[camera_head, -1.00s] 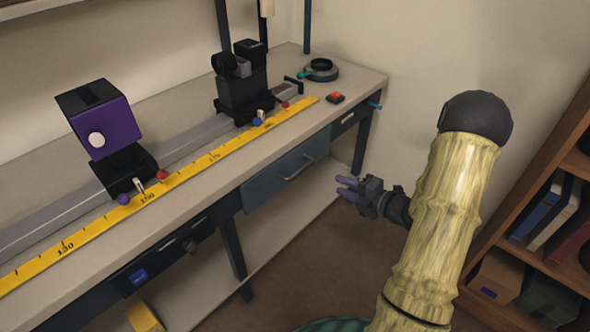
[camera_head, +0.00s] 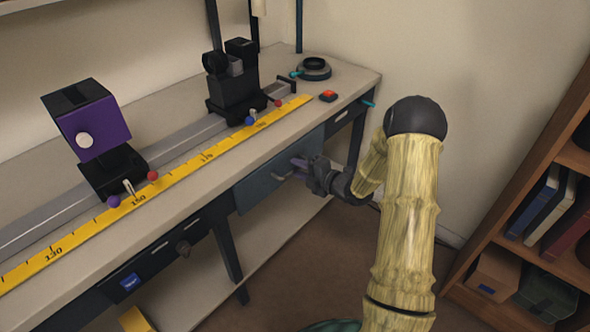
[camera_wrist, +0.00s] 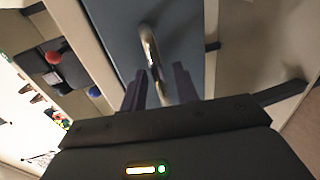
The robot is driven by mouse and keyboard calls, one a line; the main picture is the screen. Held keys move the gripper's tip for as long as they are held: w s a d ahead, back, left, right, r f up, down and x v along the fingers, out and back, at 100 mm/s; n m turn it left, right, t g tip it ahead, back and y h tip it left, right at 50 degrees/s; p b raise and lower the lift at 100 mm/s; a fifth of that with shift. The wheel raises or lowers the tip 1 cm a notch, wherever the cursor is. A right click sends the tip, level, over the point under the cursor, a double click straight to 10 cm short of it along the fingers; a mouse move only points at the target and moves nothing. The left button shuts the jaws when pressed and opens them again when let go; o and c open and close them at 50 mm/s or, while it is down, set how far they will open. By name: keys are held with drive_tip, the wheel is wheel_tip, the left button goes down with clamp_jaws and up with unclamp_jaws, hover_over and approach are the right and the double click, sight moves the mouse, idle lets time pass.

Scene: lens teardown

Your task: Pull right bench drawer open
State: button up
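The right bench drawer (camera_head: 259,188) is a blue-grey front under the bench top, and it looks shut. Its metal bar handle (camera_head: 280,177) shows left of my gripper (camera_head: 299,167) in the head view. In the wrist view the drawer front (camera_wrist: 180,30) fills the upper middle. There the curved handle (camera_wrist: 150,50) reaches down between the two purple fingers of my gripper (camera_wrist: 158,88). The fingers are apart, one on each side of the handle. I cannot tell whether either finger touches it.
The bench (camera_head: 350,84) carries a yellow ruler (camera_head: 180,175), a purple-faced box (camera_head: 95,125) on a rail, a black device (camera_head: 235,85) and a red button (camera_head: 328,96). A wooden bookshelf (camera_head: 480,238) stands at the right. Open floor lies between them.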

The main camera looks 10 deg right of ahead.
drive_tip(key=shift+w+a+f, duration=0.1)
drive_tip(key=shift+w+a, duration=0.2)
drive_tip(key=shift+w, duration=0.15)
drive_tip(key=shift+c, duration=0.2)
